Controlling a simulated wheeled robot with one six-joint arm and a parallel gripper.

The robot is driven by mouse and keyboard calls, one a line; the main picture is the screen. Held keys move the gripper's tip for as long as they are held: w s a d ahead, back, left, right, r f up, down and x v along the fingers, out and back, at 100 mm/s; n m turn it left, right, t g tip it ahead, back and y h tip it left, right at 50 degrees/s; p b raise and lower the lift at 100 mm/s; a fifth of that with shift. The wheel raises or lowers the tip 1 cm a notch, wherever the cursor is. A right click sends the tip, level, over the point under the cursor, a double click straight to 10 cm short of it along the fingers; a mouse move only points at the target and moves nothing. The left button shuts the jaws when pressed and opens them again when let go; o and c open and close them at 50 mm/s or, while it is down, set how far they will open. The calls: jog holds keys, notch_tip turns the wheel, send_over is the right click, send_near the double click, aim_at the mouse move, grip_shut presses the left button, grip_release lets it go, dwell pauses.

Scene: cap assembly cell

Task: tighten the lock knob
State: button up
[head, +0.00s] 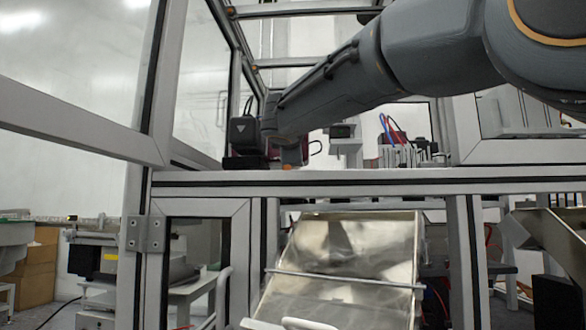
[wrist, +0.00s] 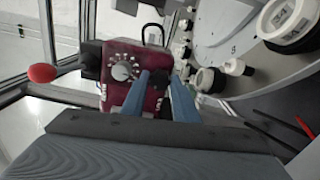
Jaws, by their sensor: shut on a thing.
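In the wrist view a dark red box (wrist: 118,54) carries a round dial with a pale scale (wrist: 122,71). A dark knob (wrist: 160,76), which looks like the lock knob, sits to the right of the dial. My gripper (wrist: 160,82) has its two blue fingers on either side of this dark knob and is shut on it. The knob is small and partly hidden by the fingers, so I cannot tell how far it is turned. In the head view my arm reaches into the cell, and the fingers and knob are not clear.
A red ball-shaped part (wrist: 42,73) stands left of the box. To the right, a grey round plate (wrist: 228,38) holds several white and black caps. In the head view, the cell's frame beam (head: 350,181) runs below my arm, with a metal chute (head: 345,255) under it.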

jog(key=shift+f+m+b, duration=0.15)
jog(key=shift+m+b, duration=5.9)
jog(key=shift+m, duration=0.15)
jog(key=o, duration=1.1)
jog(key=shift+c, duration=0.2)
jog(key=s, duration=0.7)
jog(key=shift+s+a, duration=0.15)
jog(key=shift+s, duration=0.25)
